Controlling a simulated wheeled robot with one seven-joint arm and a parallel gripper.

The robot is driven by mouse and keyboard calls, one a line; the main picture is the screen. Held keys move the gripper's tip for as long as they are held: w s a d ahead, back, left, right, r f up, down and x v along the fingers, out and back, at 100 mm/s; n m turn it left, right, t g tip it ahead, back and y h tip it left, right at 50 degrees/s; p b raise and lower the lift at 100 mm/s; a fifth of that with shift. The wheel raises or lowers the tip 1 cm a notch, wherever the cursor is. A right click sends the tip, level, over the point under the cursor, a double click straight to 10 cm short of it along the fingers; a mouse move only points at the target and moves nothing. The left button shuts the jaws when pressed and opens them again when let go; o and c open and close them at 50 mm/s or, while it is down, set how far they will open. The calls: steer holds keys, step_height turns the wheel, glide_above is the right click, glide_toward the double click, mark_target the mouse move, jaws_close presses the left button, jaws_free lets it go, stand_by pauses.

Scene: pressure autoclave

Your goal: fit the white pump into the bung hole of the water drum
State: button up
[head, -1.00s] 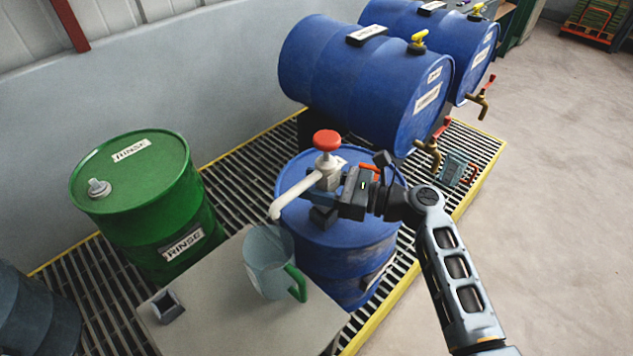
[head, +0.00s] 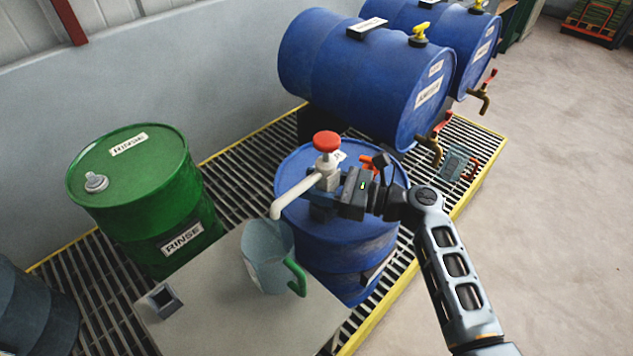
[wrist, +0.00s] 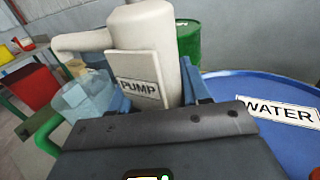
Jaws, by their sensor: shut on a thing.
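The white pump (head: 326,172) with a red knob stands upright over the blue water drum (head: 350,250). Its spout points left and down toward the jug. My gripper (head: 328,198) is shut on the pump's body from the right side. In the wrist view the pump (wrist: 155,50) bears a PUMP label and stands between the fingers. The drum top (wrist: 280,90) with its WATER label shows to the right of it. The pump's lower end and the bung hole are hidden behind my gripper, so I cannot tell whether the pump is in the hole.
A clear jug (head: 266,258) with a green handle stands on a grey table (head: 225,320) below the spout, beside a small dark holder (head: 161,301). A green RINSE drum (head: 135,210) stands left. Blue drums (head: 365,75) with taps lie behind. Open floor lies right.

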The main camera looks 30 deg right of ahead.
steer(key=shift+f+b, duration=0.55)
steer(key=shift+f, duration=0.3)
steer(key=o, duration=1.4)
steer(key=shift+f, duration=0.1)
steer(key=shift+b+v, duration=0.45)
steer(key=shift+v, duration=3.45)
